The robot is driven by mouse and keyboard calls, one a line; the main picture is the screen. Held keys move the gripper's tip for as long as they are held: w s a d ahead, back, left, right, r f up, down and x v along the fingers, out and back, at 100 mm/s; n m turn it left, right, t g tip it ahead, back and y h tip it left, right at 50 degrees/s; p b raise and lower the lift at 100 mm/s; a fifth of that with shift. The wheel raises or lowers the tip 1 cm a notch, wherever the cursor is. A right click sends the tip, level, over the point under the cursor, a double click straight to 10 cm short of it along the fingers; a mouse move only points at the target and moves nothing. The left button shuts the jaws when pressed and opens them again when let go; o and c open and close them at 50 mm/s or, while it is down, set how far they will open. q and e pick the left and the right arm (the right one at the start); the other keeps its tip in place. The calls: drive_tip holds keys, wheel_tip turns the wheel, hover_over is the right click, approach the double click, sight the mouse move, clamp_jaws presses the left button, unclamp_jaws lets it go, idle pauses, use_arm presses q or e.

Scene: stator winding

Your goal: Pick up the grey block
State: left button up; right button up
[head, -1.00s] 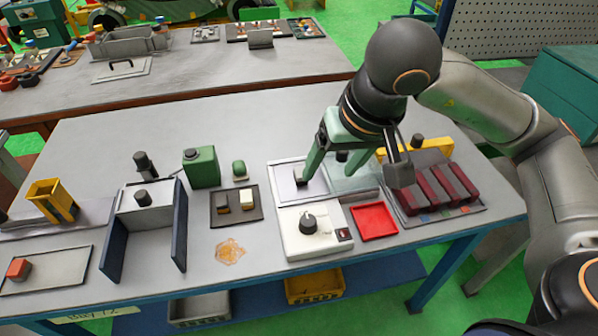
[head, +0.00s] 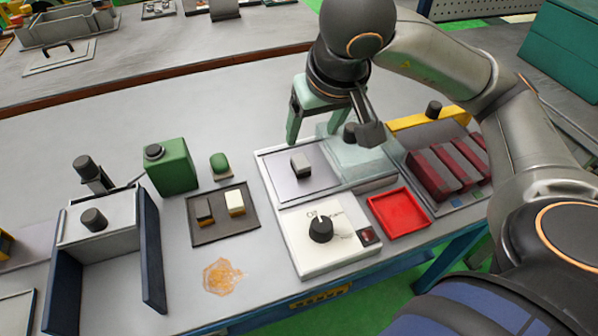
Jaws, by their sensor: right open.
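A small grey block (head: 300,165) stands on the light grey plate of a white-edged tray (head: 283,187) near the middle of the table. My right gripper (head: 330,138) is above and behind the tray, with its pale green fingers spread apart. One finger hangs just behind and left of the block. The other is to the right, over the pale green glassy box. Nothing is between the fingers, and they are apart from the block. My left gripper is not in view.
A white box with a black knob (head: 320,230) and a red tray (head: 399,213) lie in front. Dark red bars (head: 436,172) stand right. A dark tray with two small blocks (head: 223,223) and a green canister (head: 172,168) are left.

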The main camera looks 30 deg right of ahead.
hover_over(301, 162)
drive_tip(key=s, duration=0.2)
wheel_tip(301, 162, down, 6)
drive_tip(key=shift+f+b, duration=0.25)
drive_tip(key=shift+b, duration=0.05)
drive_tip(key=x, duration=0.5)
drive_tip(key=shift+a+f, duration=0.15)
drive_tip(key=shift+a, duration=0.05)
clamp_jaws()
